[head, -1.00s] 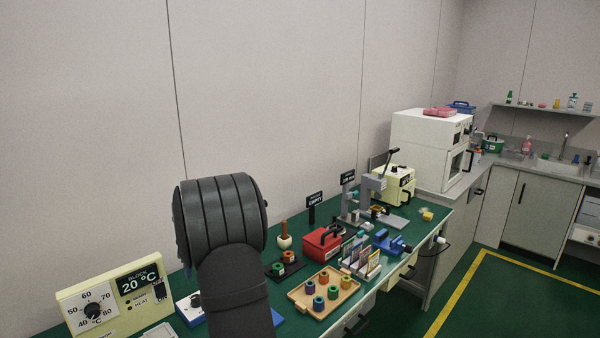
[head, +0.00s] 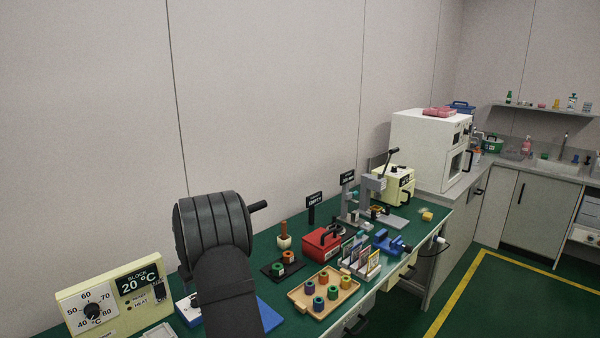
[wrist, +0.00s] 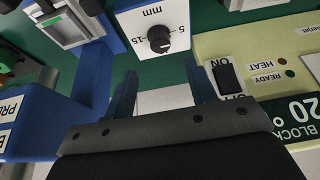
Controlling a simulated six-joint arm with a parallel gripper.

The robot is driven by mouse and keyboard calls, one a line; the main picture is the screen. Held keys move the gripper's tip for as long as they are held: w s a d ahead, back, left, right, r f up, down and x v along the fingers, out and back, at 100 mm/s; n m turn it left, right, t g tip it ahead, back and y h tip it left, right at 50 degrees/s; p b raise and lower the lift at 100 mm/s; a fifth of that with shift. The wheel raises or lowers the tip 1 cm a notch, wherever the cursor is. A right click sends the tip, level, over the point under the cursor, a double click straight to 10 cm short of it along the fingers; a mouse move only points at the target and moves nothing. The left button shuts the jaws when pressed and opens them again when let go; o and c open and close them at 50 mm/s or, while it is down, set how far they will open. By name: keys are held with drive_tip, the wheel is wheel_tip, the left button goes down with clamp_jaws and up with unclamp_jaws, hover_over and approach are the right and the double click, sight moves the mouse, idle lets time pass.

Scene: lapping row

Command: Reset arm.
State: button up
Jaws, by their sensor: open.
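My gripper (wrist: 162,98) shows in the wrist view. Its two dark blue fingers are apart with nothing between them, above a white surface and near a white panel with a black knob (wrist: 160,40) marked in mm. In the head view my dark arm stands at the lower left over the bench, and the gripper itself is hidden there.
The heating block controller (head: 115,300) reading 20 °C stands at the lower left. A wooden tray (head: 297,296) with several coloured rings, a red box (head: 322,243), a card rack (head: 372,268) and a blue vise (head: 391,243) are to the right. A white oven (head: 415,150) stands farther back.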

drive_tip(key=shift+r, duration=0.15)
